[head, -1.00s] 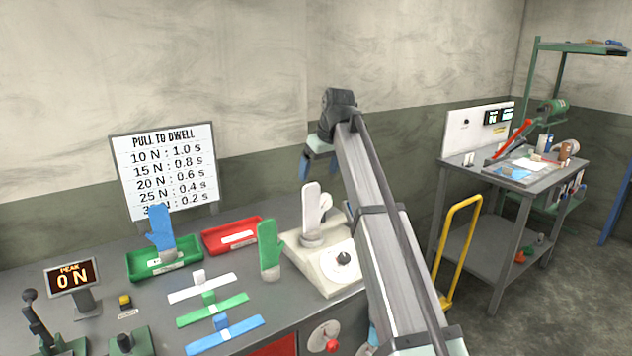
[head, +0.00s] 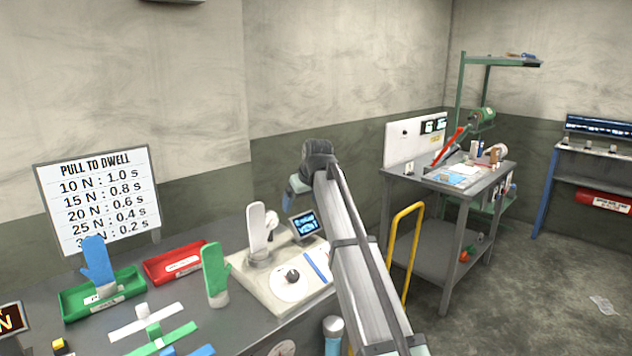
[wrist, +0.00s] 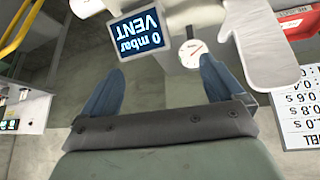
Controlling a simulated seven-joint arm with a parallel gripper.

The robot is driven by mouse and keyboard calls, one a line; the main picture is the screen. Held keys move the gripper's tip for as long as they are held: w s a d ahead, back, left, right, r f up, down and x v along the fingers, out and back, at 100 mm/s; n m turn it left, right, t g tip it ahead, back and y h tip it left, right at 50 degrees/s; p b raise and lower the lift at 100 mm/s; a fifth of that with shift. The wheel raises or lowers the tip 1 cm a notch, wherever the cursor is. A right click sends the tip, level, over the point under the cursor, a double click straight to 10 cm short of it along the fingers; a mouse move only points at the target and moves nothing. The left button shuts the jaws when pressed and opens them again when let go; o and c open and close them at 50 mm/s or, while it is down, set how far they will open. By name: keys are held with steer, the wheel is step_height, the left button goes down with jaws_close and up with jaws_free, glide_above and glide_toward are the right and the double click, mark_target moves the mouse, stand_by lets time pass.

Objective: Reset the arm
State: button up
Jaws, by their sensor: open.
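My gripper shows in the wrist view (wrist: 160,85) with its two blue fingers spread wide and nothing between them. In the head view, part of my gripper (head: 290,198) shows at the far end of my raised arm, above the bench and to the right of the white hand form (head: 256,230). The arm hides some of it there. The white hand form stands upright on a pale station (head: 262,290) with a round dial and a small screen (head: 304,226) reading "VENT". In the wrist view, the scene is upside down and the screen (wrist: 138,38) lies beyond the fingers.
A green hand form (head: 214,270) stands left of the station. A blue one (head: 97,264) stands in a green tray (head: 70,305), near a red tray (head: 160,272). A yellow handle (head: 393,240) and a grey cart (head: 470,190) stand right of my arm.

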steer(key=w+d+f+m+t+h, duration=0.2)
steer(key=w+d+f, duration=0.1)
steer(key=d+f, duration=0.9)
steer(key=w+d+f+m+t+h, duration=0.1)
steer(key=w+d+f+m+t, duration=0.15)
steer(key=d+f, duration=0.95)
steer(key=s+d+f+m+h, duration=0.15)
steer(key=s+d+f, duration=0.35)
steer(key=d, duration=0.5)
steer(key=s+d+f+m+h, duration=0.15)
steer(key=s+d+f, duration=0.25)
steer(key=d+f, duration=0.45)
steer(key=s+a+f+g+y, duration=0.1)
steer(key=s+a+f+g, duration=0.4)
steer(key=s+f, duration=0.85)
steer(key=s+a+f+g+y, duration=0.25)
steer(key=s+a+f, duration=0.35)
steer(key=s+f, duration=0.75)
steer(key=s+a+f+g, duration=0.2)
steer(key=s+g, duration=0.1)
steer(key=s, duration=0.8)
steer(key=s+a+f+g, duration=0.2)
steer(key=s+a+g, duration=0.1)
steer(key=s, duration=0.9)
steer(key=s+a+f+g, duration=0.2)
steer(key=s+g, duration=0.1)
steer(key=s, duration=0.8)
steer(key=shift+s+a+f+n, duration=0.15)
steer(key=shift+a+f+n, duration=0.1)
steer(key=shift+a+n, duration=0.15)
